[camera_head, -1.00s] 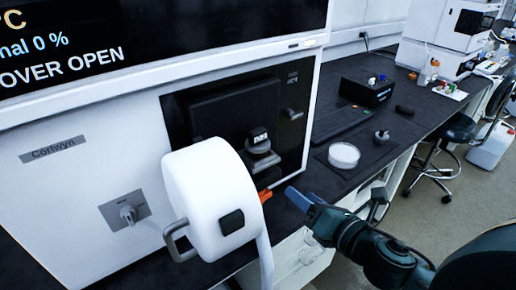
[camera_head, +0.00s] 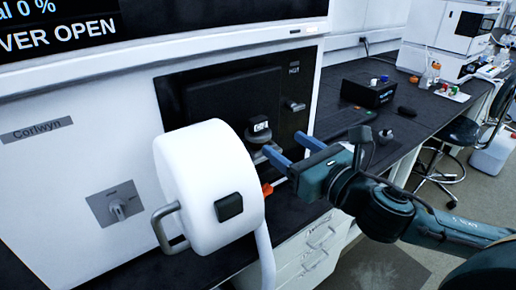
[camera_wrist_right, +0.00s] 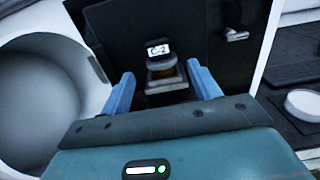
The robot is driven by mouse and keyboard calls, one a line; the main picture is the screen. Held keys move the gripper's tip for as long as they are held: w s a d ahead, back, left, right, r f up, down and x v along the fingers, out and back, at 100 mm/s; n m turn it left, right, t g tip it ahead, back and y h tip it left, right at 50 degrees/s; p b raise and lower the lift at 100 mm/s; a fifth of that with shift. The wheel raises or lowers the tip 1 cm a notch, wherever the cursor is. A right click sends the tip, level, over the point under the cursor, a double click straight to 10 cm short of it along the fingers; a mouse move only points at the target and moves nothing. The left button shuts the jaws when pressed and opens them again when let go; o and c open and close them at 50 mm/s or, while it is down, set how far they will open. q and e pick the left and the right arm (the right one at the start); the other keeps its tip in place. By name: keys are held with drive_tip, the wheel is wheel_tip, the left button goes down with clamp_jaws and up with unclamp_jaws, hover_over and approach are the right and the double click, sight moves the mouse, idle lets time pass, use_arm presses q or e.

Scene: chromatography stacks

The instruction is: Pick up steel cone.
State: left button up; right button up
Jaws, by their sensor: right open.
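The steel cone (camera_head: 259,132) appears to be the small metal piece with a black-and-white label in the instrument's dark recess. It also shows in the right wrist view (camera_wrist_right: 161,65), on a grey support (camera_wrist_right: 166,85). My right gripper (camera_head: 287,147) is open, with its two blue fingers reaching toward the recess. In the wrist view the fingers stand left and right of the cone's line, with a visible gap on both sides. Contact does not show. The cone's lower part is partly hidden in the head view. My left gripper is not in view.
A white round cover (camera_head: 195,180) with a handle (camera_head: 166,228) hangs open left of the recess. A small grey lever (camera_head: 297,106) is on the recess's right. A black box (camera_head: 367,92) and a round white dish (camera_wrist_right: 303,104) are on the dark bench farther right.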

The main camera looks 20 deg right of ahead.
sight(261, 127)
drive_tip(key=x, duration=0.3)
drive_tip(key=shift+w, duration=0.15)
drive_tip(key=p+x, duration=0.1)
drive_tip(key=x, duration=0.3)
drive_tip(key=shift+w+a+r+p, duration=0.15)
drive_tip(key=shift+w+p, duration=0.05)
drive_tip(key=shift+p, duration=0.1)
drive_tip(key=shift+w+a, duration=0.15)
drive_tip(key=shift+w, duration=0.15)
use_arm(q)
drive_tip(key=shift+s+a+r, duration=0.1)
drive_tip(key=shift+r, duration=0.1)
use_arm(e)
drive_tip(key=c, duration=1.1)
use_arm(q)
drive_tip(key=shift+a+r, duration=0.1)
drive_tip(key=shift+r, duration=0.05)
use_arm(e)
drive_tip(key=shift+c, duration=0.4)
